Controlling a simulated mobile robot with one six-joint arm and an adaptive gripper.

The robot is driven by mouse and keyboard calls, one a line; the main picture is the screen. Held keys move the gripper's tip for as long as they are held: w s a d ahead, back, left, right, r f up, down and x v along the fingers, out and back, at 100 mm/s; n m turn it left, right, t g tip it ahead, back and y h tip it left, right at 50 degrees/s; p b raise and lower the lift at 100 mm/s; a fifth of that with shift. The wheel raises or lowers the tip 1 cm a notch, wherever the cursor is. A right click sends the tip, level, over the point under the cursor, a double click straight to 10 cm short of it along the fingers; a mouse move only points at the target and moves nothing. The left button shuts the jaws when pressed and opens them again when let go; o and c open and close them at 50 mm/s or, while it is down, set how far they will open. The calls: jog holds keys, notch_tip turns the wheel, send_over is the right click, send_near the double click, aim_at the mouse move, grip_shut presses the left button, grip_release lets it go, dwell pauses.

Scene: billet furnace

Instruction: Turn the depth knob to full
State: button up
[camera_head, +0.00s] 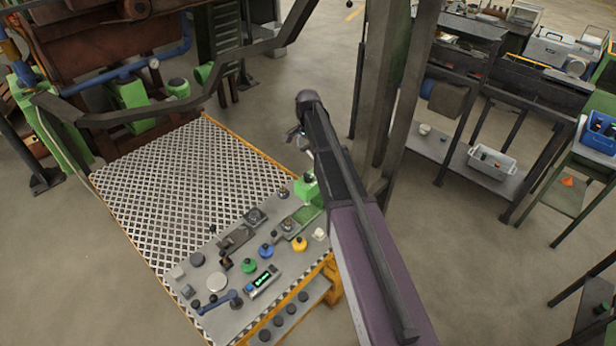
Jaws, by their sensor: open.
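The control panel (228,322) at the lower middle carries several knobs, buttons and levers. Among them are a yellow knob (299,244), a blue knob (266,251) and a green knob (249,266). My gripper (299,136) is at the far end of my arm, beyond the panel's right back corner, small and partly hidden by the arm. It is open and appears apart from the panel's controls.
A small display with green digits (262,280) and a blue lever (222,300) are on the panel. A patterned metal plate (185,185) lies behind it. A dark upright post (390,90) stands close right of my arm. Shelves with a grey bin (492,163) stand at right.

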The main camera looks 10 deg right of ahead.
aim_at(308, 176)
jog(key=shift+f+b, duration=6.1)
jog(key=shift+f, duration=0.25)
jog(key=c, duration=1.2)
